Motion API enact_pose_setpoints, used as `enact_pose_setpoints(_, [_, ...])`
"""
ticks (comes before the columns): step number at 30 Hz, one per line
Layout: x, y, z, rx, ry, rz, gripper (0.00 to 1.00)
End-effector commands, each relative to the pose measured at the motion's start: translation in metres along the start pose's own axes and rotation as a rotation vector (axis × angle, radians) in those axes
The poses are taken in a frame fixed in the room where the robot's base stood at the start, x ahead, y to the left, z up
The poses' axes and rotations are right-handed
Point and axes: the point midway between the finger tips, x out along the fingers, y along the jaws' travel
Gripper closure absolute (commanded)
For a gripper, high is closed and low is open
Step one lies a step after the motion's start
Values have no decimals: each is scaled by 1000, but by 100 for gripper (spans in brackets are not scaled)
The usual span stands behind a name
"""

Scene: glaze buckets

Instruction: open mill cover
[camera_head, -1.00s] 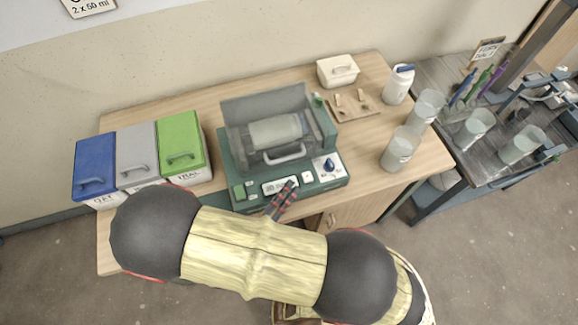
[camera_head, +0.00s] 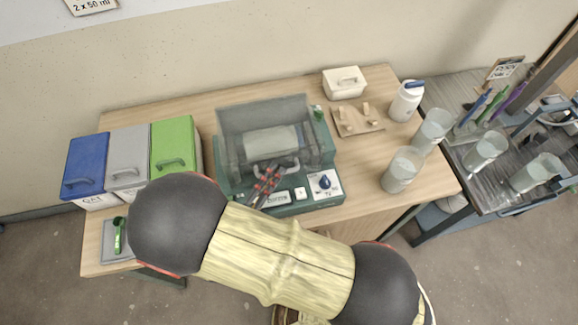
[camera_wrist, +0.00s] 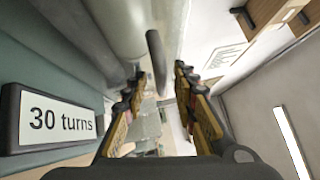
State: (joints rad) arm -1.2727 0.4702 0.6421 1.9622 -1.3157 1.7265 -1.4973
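The green mill (camera_head: 228,190) stands on the wooden table, with a clear grey cover (camera_head: 232,122) over a pale drum (camera_head: 268,141). In the wrist view my open fingers (camera_wrist: 159,78) stand either side of a dark bar, which looks like the cover handle (camera_wrist: 156,60). A clear gap shows around the bar. I cannot tell how deep the bar sits between the fingers. The mill's display (camera_wrist: 58,119) reads "30 turns".
Blue (camera_head: 86,165), grey (camera_head: 128,158) and green (camera_head: 173,146) lidded bins stand left of the mill. A white lidded box (camera_head: 344,83), a wooden board (camera_head: 358,121), a white bottle (camera_head: 405,103) and clear containers (camera_head: 402,172) are on the right. The mill's front panel lies close below my gripper.

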Motion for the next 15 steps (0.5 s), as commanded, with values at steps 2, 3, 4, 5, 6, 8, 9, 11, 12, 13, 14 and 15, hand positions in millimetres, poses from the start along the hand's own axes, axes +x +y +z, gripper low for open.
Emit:
enact_pose_setpoints(2, [0,0,3,2,-3,0,72])
enact_pose_setpoints(3, [-1,0,4,2,-4,0,72])
enact_pose_setpoints(4, [0,-1,4,2,-4,0,72])
enact_pose_setpoints(5, [0,-1,4,1,-4,0,72])
enact_pose_setpoints(6, [0,-1,4,1,-4,0,72])
enact_pose_setpoints(8, [0,-2,4,1,-4,0,72])
enact_pose_setpoints(9, [0,-2,4,1,-4,0,72])
enact_pose_setpoints(11, [0,-2,4,1,-4,0,73])
enact_pose_setpoints(12, [0,-2,4,1,-4,0,76])
enact_pose_setpoints(13, [0,-2,4,1,-4,0,77])
enact_pose_setpoints(14, [0,-1,4,1,-4,0,79])
enact_pose_setpoints(15, [0,-1,4,1,-4,0,81])
